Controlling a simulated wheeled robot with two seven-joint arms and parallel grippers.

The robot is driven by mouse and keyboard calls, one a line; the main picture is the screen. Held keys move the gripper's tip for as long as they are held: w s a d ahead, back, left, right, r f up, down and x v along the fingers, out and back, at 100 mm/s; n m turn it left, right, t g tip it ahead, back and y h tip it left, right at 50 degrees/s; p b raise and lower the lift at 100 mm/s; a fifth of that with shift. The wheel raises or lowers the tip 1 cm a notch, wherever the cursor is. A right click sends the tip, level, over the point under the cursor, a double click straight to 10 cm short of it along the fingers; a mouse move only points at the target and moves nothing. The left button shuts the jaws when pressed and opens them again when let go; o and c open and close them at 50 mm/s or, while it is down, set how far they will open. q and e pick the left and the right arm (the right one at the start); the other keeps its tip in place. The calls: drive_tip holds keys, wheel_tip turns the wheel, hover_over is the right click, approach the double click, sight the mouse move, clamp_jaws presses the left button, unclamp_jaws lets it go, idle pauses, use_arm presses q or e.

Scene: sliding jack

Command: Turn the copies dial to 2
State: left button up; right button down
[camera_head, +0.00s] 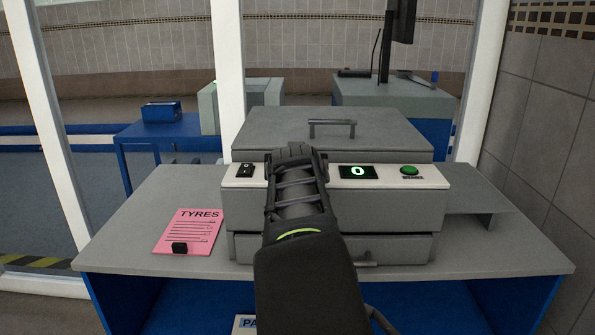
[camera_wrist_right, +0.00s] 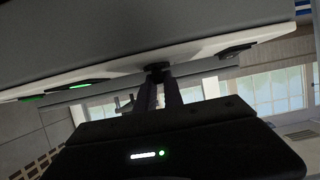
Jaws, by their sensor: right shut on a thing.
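The grey copier (camera_head: 390,215) stands on the table, with a pale control strip on its front. The small display (camera_head: 358,172) on the strip reads 0 in green. My right gripper (camera_head: 293,158) reaches up to the strip, left of the display, and its arm hides the dial there. In the right wrist view the gripper (camera_wrist_right: 160,80) is shut on a small dark knob (camera_wrist_right: 157,67), the copies dial, under the pale strip. The dial's marks cannot be seen. My left gripper is in neither view.
A black power switch (camera_head: 245,170) is left of the gripper and a green start button (camera_head: 409,170) is right of the display. The copier lid (camera_head: 365,143) is down.

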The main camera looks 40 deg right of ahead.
idle(0.4)
drive_tip(key=c, duration=1.5)
unclamp_jaws()
drive_tip(key=shift+o, duration=0.2)
drive_tip(key=shift+a, duration=0.1)
drive_tip(key=b+v, duration=0.1)
drive_tip(key=v, duration=0.6)
drive_tip(key=shift+s+r, duration=0.2)
drive_tip(key=shift+s, duration=0.05)
drive_tip(key=shift+a, duration=0.2)
